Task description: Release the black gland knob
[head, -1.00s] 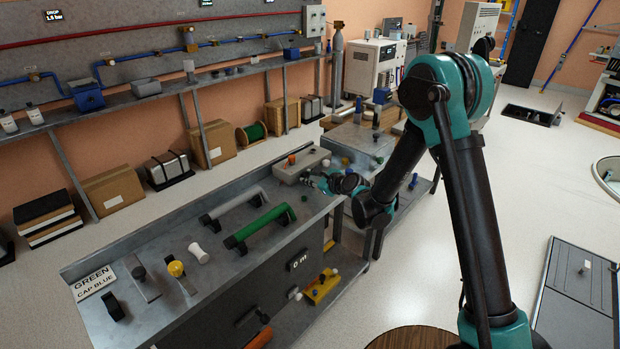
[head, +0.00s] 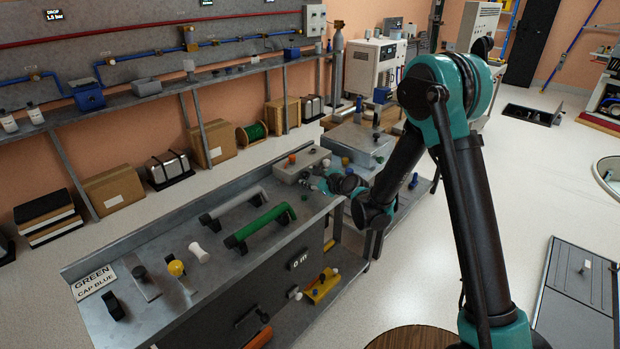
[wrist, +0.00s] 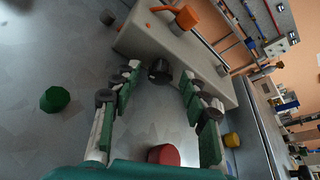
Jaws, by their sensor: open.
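The black gland knob (wrist: 158,71) sits at the side of a pale grey box (wrist: 205,62) in the wrist view. My gripper (wrist: 160,80) is open, with a finger on either side of the knob. Gaps show between the knob and both fingers. I cannot tell how deep the knob lies between the fingertips. In the head view my gripper (head: 316,184) is beside the pale box (head: 300,166) at the far end of the bench, and the knob is too small to make out there.
An orange handle (wrist: 186,17) stands on the box. A red knob (wrist: 163,155) shows between the finger bases, a green knob (wrist: 55,99) to the left and a yellow knob (wrist: 231,140) to the right. Green (head: 260,226) and grey (head: 233,205) bar handles lie along the bench (head: 150,245).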

